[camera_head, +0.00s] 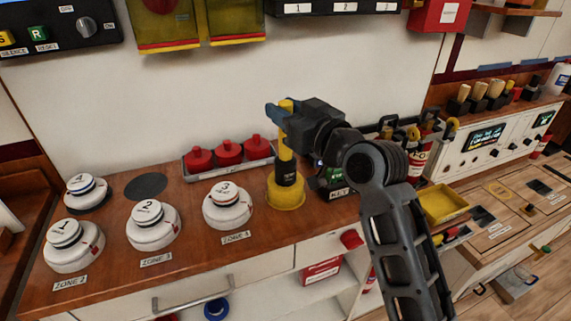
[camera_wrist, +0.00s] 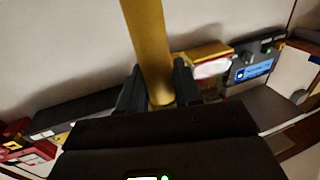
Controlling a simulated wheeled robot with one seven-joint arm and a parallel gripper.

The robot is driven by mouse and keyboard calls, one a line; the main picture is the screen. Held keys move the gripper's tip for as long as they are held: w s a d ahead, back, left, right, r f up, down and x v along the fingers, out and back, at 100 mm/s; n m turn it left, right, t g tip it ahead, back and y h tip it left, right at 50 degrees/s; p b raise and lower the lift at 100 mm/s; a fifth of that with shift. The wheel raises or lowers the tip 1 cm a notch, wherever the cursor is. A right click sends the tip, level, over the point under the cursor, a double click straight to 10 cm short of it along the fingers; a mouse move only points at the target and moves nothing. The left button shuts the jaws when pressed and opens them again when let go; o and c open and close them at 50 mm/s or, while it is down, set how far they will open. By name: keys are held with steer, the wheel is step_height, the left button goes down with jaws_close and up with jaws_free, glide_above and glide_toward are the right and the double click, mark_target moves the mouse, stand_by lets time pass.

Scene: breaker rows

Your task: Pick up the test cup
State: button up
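The test cup is a yellow upright handle with a black collar above a round yellow cup (camera_head: 285,192). It appears to stand on the wooden counter, right of the zone 4 detector. My gripper (camera_head: 284,108) is at the top of the handle, coming from the right, with a finger on each side. In the wrist view the yellow handle (camera_wrist: 148,45) runs between the two dark fingers (camera_wrist: 160,88), which look pressed against it. The wrist view does not show the cup's lower part.
White detectors (camera_head: 152,226) labelled by zone stand on the counter (camera_head: 115,278) to the left. A tray of red domed pieces (camera_head: 228,153) sits behind. A dark device (camera_head: 333,178) is close on the right, with a yellow tray (camera_head: 443,204) beyond. Yellow boxes (camera_head: 165,25) hang on the wall above.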

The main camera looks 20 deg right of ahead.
jaws_close()
steer(key=shift+r, duration=0.1)
stand_by(0.4)
